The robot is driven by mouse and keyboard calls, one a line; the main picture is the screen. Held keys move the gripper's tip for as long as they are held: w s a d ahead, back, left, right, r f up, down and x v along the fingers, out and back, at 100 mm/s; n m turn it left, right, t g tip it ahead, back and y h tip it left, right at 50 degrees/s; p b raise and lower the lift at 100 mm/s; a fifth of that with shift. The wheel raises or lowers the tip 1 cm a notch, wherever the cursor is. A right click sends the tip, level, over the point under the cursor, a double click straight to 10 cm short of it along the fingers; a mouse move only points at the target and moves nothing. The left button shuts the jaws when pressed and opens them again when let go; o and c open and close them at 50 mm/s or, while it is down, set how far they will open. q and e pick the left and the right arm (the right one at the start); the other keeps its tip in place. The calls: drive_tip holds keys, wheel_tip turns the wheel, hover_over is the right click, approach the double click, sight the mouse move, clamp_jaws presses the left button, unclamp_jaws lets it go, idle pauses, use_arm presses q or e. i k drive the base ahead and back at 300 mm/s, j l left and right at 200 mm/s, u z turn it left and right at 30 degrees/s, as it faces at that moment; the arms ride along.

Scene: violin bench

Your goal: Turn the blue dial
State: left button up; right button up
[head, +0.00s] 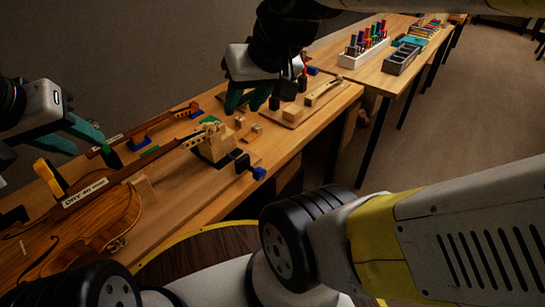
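A small blue dial (259,174) sticks out at the front edge of the bench, on the end of a black clamp-like fitting (243,163) beside a wooden block (215,145). My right gripper (247,101) hangs above the bench, behind the dial in the picture and apart from it. Its teal fingers point down with a gap between them, and I see nothing held. My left gripper (84,142) is at the left, above the violin necks and far from the dial. Its teal fingers are spread apart and look empty.
A violin (95,225) with a "DRY 40 min" label lies at the front left, with another neck (150,128) behind it. A wooden board (310,105) with tools lies right of my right gripper. A second table holds a white rack (362,52) and grey tray (402,59).

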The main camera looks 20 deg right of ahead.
sight(260, 173)
drive_tip(key=j+z, duration=0.15)
drive_tip(key=z, duration=0.8)
drive_tip(key=u, duration=1.9)
drive_tip(key=k+j+z, duration=0.25)
drive_tip(key=j+z, duration=0.15)
drive_tip(key=k+j+z, duration=0.4)
drive_tip(key=i, duration=0.05)
